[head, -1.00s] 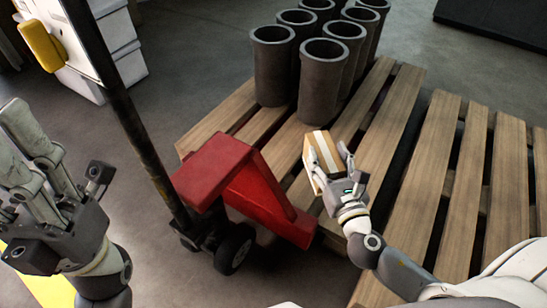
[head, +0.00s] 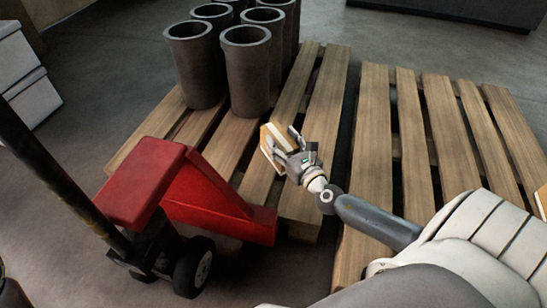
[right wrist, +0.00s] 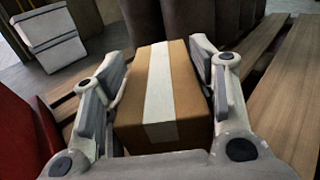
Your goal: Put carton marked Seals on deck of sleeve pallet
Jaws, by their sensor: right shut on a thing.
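The small brown carton (head: 271,146) with a pale tape strip is in my right gripper (head: 281,145). In the right wrist view the carton (right wrist: 168,95) sits between both fingers, which press on its sides. No Seals marking can be read. The carton is over the front part of the sleeve pallet (head: 322,108), in front of the dark sleeves (head: 247,75). I cannot tell whether its underside touches the slats. My left gripper is out of view.
The red pallet jack (head: 150,185) stands at the left front, its forks toward the sleeve pallet. A second, empty wooden pallet (head: 374,150) lies to the right. White boxes (head: 25,80) stand at far left. Bare slats surround the carton.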

